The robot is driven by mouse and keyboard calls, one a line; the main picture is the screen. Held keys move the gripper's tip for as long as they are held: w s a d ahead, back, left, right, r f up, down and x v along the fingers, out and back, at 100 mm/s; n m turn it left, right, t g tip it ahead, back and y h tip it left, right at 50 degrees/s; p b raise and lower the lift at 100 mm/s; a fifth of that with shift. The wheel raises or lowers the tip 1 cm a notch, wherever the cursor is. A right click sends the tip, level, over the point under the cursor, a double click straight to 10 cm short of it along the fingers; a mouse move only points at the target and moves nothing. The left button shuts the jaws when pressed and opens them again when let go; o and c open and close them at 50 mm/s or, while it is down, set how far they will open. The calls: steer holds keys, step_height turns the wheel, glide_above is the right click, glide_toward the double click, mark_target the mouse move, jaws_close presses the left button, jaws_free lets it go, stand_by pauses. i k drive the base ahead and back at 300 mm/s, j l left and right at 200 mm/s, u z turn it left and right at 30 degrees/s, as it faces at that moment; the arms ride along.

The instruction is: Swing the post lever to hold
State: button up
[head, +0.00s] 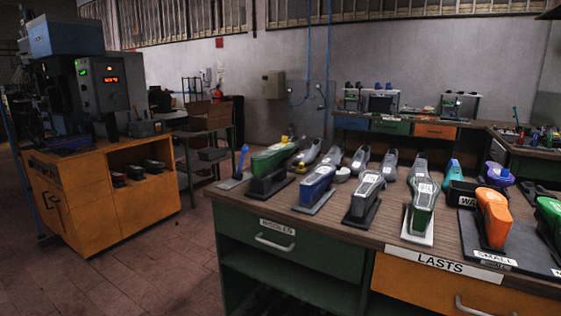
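The heel press (85,85) stands at the far left on an orange cabinet (150,203). It has a blue top and a grey control box (103,83) with a small green light and a red lit display. A thin blue post (25,185) leans beside the cabinet's left edge. I cannot make out a lever on it, nor any "hold" mark. A small upright blue handle (242,160) stands on a flat plate at the near bench's left corner; I cannot tell whether it is a lever. My gripper is not in view.
The near workbench (325,207) fills the right, with several shoe lasts on stands and a "LASTS" label (444,263). Dark shoe forms sit in the orange cabinet's open shelf. A dark rack (208,135) stands behind. Tiled floor (150,265) is clear between cabinet and bench.

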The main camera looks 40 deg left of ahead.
mark_target(244, 148)
steer(key=u, duration=1.95)
steer(key=i+j+z, duration=0.15)
steer(key=i+j, duration=0.75)
steer(key=i, duration=0.3)
steer(key=i+j+z, duration=0.2)
steer(key=i+j, duration=0.85)
steer(key=i, duration=0.05)
